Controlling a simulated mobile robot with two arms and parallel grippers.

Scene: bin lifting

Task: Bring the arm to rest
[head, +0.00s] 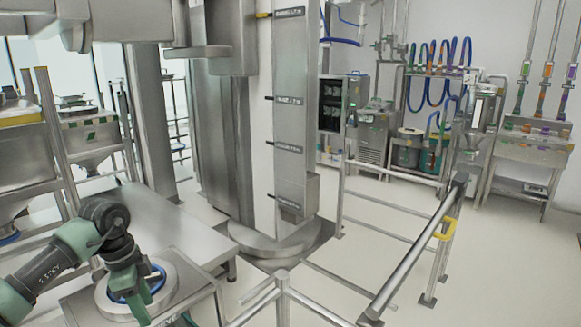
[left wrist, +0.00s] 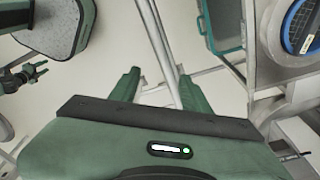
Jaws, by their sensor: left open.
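My left arm comes in from the lower left in the head view, with its dark wrist joint bent downward. My left gripper (head: 140,312) hangs low in front of a steel stand with a round, blue-ringed opening (head: 165,290). In the left wrist view, the two green fingers of this gripper (left wrist: 157,78) are apart with nothing between them. The blue-ringed opening (left wrist: 300,25) is to their upper right, apart from them. A small dark claw (left wrist: 38,72) at the left edge of that view looks like my right gripper; its jaw state is unclear.
A steel railing (head: 410,255) with a yellow clip (head: 445,228) crosses the lower right of the head view. A tall steel column (head: 290,130) stands mid-view. Steel bins (head: 90,135) stand at left. Pale floor (head: 510,260) is open at right. Thin rails (left wrist: 160,45) pass beyond the fingers.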

